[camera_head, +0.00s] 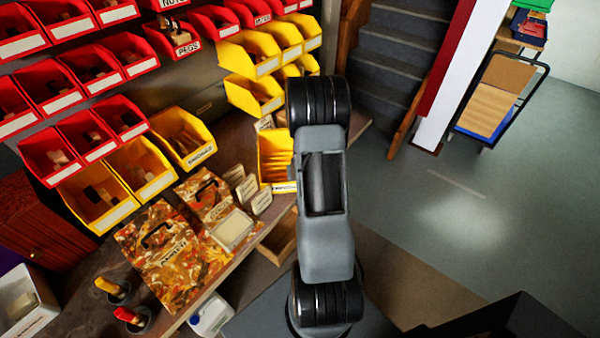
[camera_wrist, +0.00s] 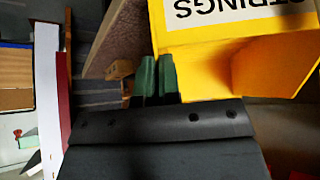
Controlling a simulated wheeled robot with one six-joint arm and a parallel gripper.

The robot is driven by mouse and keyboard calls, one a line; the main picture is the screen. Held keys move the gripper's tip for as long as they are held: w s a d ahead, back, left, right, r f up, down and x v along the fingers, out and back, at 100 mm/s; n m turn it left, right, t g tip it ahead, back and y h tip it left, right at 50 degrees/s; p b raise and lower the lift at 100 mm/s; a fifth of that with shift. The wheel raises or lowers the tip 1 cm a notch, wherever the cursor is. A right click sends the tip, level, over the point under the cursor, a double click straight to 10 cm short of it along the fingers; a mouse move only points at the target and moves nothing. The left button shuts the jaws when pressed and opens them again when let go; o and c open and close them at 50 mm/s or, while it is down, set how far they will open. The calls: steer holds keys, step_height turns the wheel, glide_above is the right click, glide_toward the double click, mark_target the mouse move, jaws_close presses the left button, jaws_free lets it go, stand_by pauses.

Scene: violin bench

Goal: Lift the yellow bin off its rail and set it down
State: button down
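The yellow bin (camera_head: 274,151) is at the right end of the bench, with a white label on its front; my arm hides its right part. In the wrist view the bin (camera_wrist: 205,60) fills the upper right, and its label reads STRINGS, upside down. My gripper (camera_wrist: 157,78) has two green fingertips close together at the bin's left edge. They look shut on that edge, one finger on each side of the wall. In the head view my arm hides the gripper. I cannot tell whether the bin touches the bench top.
Red bins (camera_head: 115,110) and yellow bins (camera_head: 183,138) hang in rows on the wall at left. Stairs (camera_head: 393,60) and a cart (camera_head: 500,95) are beyond; the floor at right is clear.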

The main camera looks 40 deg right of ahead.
steer(key=shift+f+b, duration=0.4)
steer(key=shift+f, duration=0.2)
stand_by(0.3)
steer(key=c, duration=1.2)
jaws_free()
steer(key=shift+c, duration=0.2)
steer(key=p+v, duration=0.1)
steer(key=v, duration=1.3)
steer(key=shift+f, duration=0.15)
